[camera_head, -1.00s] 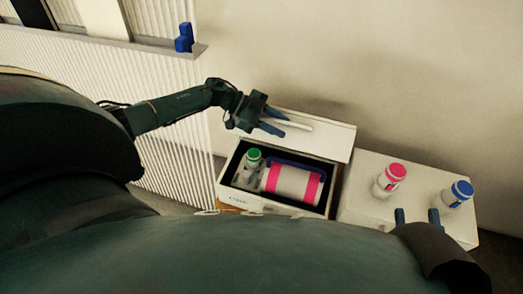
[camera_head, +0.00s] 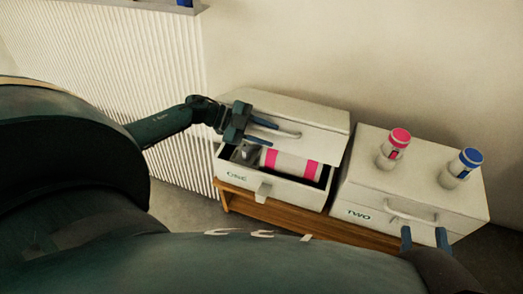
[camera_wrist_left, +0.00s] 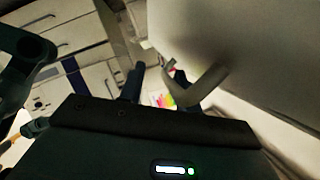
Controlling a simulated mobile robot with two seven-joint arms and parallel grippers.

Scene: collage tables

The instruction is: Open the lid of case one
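Case one (camera_head: 237,177) is a white box marked "ONE", with a latch on its front. Its white lid (camera_head: 310,116) is partly open, leaving a gap above the front wall. A roll with pink bands (camera_head: 292,165) shows inside. My left gripper (camera_head: 270,130) is at the left part of the pale lid handle (camera_head: 288,133), fingers apart. In the left wrist view the handle (camera_wrist_left: 208,85) curves close to the right finger; I cannot tell whether the fingers touch it. My right gripper (camera_head: 424,239) is open and empty before case two.
White case two (camera_head: 362,190), marked "TWO", stands shut to the right with a front handle (camera_head: 410,217). A pink-capped bottle (camera_head: 394,150) and a blue-capped bottle (camera_head: 461,168) stand on it. Both cases rest on a wooden stand (camera_head: 262,207). A wall is close behind.

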